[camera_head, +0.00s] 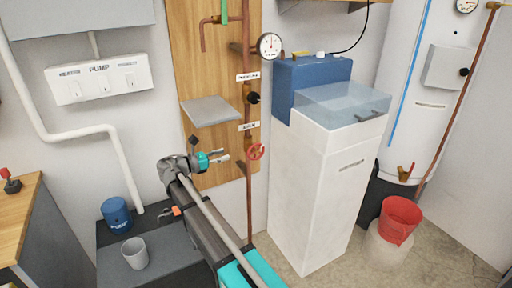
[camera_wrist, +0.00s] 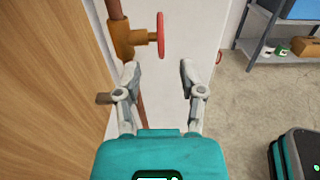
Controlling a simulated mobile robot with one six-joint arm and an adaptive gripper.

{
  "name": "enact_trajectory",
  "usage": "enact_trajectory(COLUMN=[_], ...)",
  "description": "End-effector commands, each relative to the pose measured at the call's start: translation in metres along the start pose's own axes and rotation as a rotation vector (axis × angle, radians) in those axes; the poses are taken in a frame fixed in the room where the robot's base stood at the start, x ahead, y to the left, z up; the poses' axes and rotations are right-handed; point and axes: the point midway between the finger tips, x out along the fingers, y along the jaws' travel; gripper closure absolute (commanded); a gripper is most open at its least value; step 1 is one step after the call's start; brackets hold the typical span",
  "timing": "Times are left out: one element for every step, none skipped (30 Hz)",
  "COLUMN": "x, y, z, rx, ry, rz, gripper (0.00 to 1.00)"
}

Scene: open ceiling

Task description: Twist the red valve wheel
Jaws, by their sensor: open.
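The red valve wheel (camera_head: 256,152) sits on a vertical copper pipe beside the wooden board in the head view. In the wrist view the wheel (camera_wrist: 160,35) shows nearly edge-on, on a brass-coloured valve body ahead of my gripper. My gripper (camera_head: 218,157) is open and empty, to the left of the wheel in the head view. In the wrist view my gripper (camera_wrist: 162,82) has its two fingers spread apart, with the wheel beyond the fingertips and not between them. I see no contact with the wheel.
A white cabinet (camera_head: 315,190) with a blue unit (camera_head: 300,78) on top stands right of the pipe. A gauge (camera_head: 269,46) and a grey shelf (camera_head: 210,111) are above. A blue can (camera_head: 116,212) and grey cup (camera_head: 134,253) stand lower left. A red bucket (camera_head: 398,220) is at right.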

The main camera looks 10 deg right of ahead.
Motion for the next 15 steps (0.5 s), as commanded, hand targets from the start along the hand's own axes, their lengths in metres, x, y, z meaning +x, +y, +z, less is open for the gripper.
enact_trajectory(x=[0.000, 0.000, 0.000, 0.000, 0.001, 0.001, 0.001, 0.002, 0.003, 0.005, 0.006, 0.008, 0.010, 0.013, 0.016], y=[0.000, 0.000, 0.000, 0.000, 0.000, 0.000, 0.000, 0.000, 0.000, 0.000, 0.000, 0.000, 0.000, 0.000, 0.000], z=[0.000, 0.000, 0.000, 0.000, 0.000, 0.000, 0.000, 0.000, 0.000, 0.000, 0.000, 0.000, 0.000, 0.000, 0.000], rx=[0.001, 0.001, 0.001, 0.001, 0.001, 0.002, 0.002, 0.002, 0.002, 0.002, 0.002, 0.002, 0.002, 0.002, 0.002], ry=[0.001, 0.001, 0.001, 0.001, 0.002, 0.002, 0.002, 0.002, 0.002, 0.002, 0.002, 0.002, 0.002, 0.002, 0.003], rz=[0.000, 0.000, 0.000, 0.000, 0.000, 0.000, 0.000, 0.000, 0.000, 0.000, 0.000, 0.000, 0.000, 0.000, -0.001], gripper=[0.49, 0.49, 0.49, 0.49, 0.49, 0.49, 0.49, 0.49, 0.49, 0.49, 0.49, 0.49, 0.49, 0.49, 0.49])
